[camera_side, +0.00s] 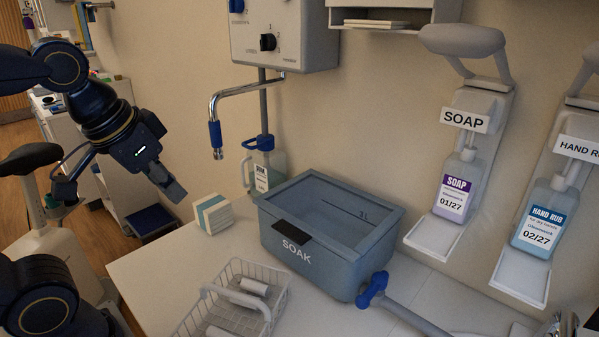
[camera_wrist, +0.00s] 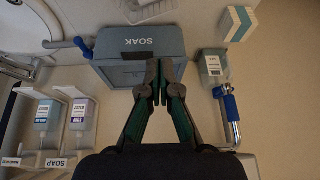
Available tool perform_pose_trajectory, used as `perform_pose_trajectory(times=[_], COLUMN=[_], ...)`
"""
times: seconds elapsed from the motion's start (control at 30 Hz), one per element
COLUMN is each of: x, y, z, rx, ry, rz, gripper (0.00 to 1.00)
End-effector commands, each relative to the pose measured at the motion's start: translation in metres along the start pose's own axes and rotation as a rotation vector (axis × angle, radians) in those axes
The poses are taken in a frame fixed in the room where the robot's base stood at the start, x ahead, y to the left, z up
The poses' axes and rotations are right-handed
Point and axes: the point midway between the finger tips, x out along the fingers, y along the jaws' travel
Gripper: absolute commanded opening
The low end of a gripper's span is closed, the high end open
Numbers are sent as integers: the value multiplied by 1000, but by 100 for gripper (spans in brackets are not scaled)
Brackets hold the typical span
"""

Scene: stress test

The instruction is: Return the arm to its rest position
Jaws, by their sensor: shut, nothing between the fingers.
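My gripper (camera_side: 174,188) hangs in the air at the left in the side view, above and left of the counter. Its fingers are together with nothing between them. In the wrist view the two fingertips (camera_wrist: 157,82) meet in front of the blue-grey SOAK tub (camera_wrist: 110,50), which looks upside down there. The tub (camera_side: 330,272) stands on the counter in the side view, well to the right of my gripper. My gripper touches nothing that I can see.
A white wire basket (camera_side: 205,312), a white-and-teal block (camera_side: 213,214) and a clear jug (camera_side: 265,170) are around the tub. Soap (camera_side: 455,188) and hand rub (camera_side: 540,220) dispensers hang right. Air around my gripper is clear.

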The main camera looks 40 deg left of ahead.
Motion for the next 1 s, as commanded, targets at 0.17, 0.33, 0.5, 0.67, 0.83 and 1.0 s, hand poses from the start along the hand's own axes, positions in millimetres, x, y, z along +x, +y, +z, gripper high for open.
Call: perform_pose_trajectory(times=[0.17,0.33,0.5,0.67,0.83,1.0], x=[30,30,30,30,30,30], y=[-4,-3,-3,-3,-3,-3], z=[26,22,22,22,22,22], rx=[5,19,19,19,19,19], ry=[23,42,42,42,42,42], rz=[50,53,53,53,53,53], gripper=[0,0,0,0,0,0])
